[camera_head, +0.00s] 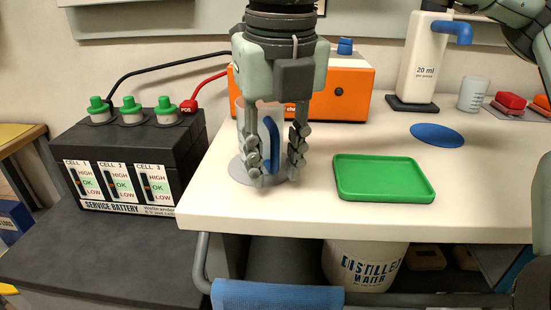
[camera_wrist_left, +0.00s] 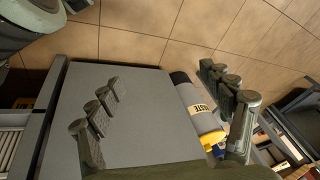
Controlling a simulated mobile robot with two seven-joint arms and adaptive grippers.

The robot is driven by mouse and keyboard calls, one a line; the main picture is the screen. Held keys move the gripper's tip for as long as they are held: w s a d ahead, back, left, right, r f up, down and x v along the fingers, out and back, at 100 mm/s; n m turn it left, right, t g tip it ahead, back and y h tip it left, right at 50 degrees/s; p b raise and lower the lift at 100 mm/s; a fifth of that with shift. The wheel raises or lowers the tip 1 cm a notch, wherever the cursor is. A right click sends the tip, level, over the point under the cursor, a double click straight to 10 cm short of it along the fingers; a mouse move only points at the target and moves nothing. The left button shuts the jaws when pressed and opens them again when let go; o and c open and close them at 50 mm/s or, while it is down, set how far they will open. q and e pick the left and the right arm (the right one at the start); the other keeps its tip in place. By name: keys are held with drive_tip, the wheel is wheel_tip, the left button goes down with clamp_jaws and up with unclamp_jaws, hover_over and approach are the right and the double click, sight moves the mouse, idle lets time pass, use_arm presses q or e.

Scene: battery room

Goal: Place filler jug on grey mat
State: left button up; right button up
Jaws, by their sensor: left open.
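The filler jug (camera_head: 271,139) has a pale see-through body and a blue handle facing me. It appears to stand upright on the round grey mat (camera_head: 238,173) at the left front of the white bench. My right gripper (camera_head: 276,170) comes down from above, with its fingers spread on either side of the blue handle. It looks open, and a gap shows beside the handle. The gripper hides much of the jug and mat, so I cannot tell how well centred the jug is. My left gripper (camera_wrist_left: 168,115) is open and empty in the left wrist view, over a grey surface.
A green tray (camera_head: 384,179) lies right of the jug, an orange charger (camera_head: 345,88) behind it. A black battery (camera_head: 135,150) with green caps stands left. A blue disc (camera_head: 437,135), dispenser (camera_head: 424,60) and clear cup (camera_head: 473,94) are at right. A grey bottle (camera_wrist_left: 197,110) lies below my left gripper.

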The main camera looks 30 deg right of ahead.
drive_tip(key=shift+r, duration=0.5)
use_arm(q)
wheel_tip(320, 180, down, 2)
drive_tip(key=shift+a+f+p, duration=0.1)
drive_tip(key=shift+a+p, duration=0.05)
drive_tip(key=shift+p, duration=0.25)
use_arm(e)
wheel_tip(320, 180, up, 11)
drive_tip(key=s, duration=0.1)
drive_tip(key=shift+s+a, duration=0.2)
drive_tip(key=shift+a, duration=0.05)
